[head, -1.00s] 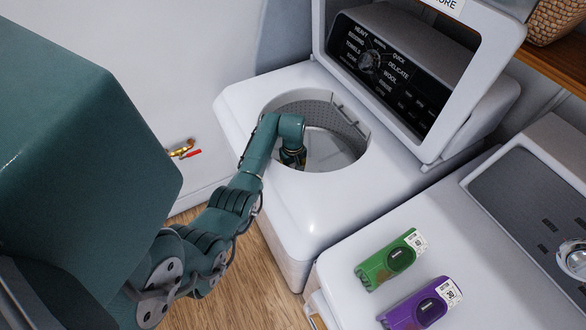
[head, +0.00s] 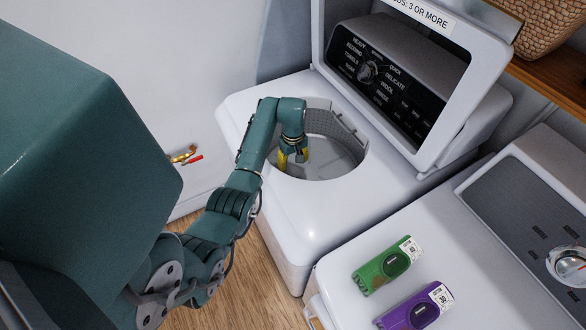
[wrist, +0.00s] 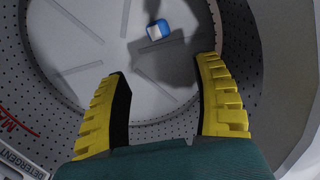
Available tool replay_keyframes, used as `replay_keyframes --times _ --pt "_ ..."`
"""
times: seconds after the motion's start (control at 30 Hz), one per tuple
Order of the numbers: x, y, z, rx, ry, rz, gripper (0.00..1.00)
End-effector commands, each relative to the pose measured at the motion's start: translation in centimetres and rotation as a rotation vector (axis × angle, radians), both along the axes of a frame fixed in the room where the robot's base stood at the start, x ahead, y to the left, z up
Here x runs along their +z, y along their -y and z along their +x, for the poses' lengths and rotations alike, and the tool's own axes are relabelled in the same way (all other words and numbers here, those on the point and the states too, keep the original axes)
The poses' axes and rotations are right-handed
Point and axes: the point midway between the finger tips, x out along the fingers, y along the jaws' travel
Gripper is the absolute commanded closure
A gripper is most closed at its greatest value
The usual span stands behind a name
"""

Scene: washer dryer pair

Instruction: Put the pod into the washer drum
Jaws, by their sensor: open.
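The washer (head: 320,225) is the top-loader with its lid raised, and its drum (head: 335,160) is open. My arm reaches over the opening, and my gripper (head: 290,160) points down inside the drum mouth. In the wrist view my gripper (wrist: 160,90) is open, with its yellow fingers wide apart and nothing between them. The pod (wrist: 159,30), small, blue and white, lies on the grey drum floor beyond the fingertips, apart from them. The pod cannot be made out in the head view.
Green (head: 387,265) and purple (head: 416,308) containers lie on the white dryer top (head: 460,250) at the right. The raised lid (head: 440,150) stands behind the drum opening. A wicker basket (head: 548,30) sits on a wooden shelf at the upper right. The drum wall surrounds my gripper.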

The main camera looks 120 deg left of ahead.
Motion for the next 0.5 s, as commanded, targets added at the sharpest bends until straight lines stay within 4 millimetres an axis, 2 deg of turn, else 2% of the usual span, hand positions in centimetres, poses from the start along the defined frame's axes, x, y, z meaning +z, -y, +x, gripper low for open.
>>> replay_keyframes --times 0.03,0.2,0.5 --pt "1.3 0.0 0.0 0.000 0.000 0.001 0.34" --pt "3.2 0.1 0.0 0.000 0.000 -0.001 0.34" --pt "3.4 0.1 0.0 0.000 0.000 -0.001 0.34"
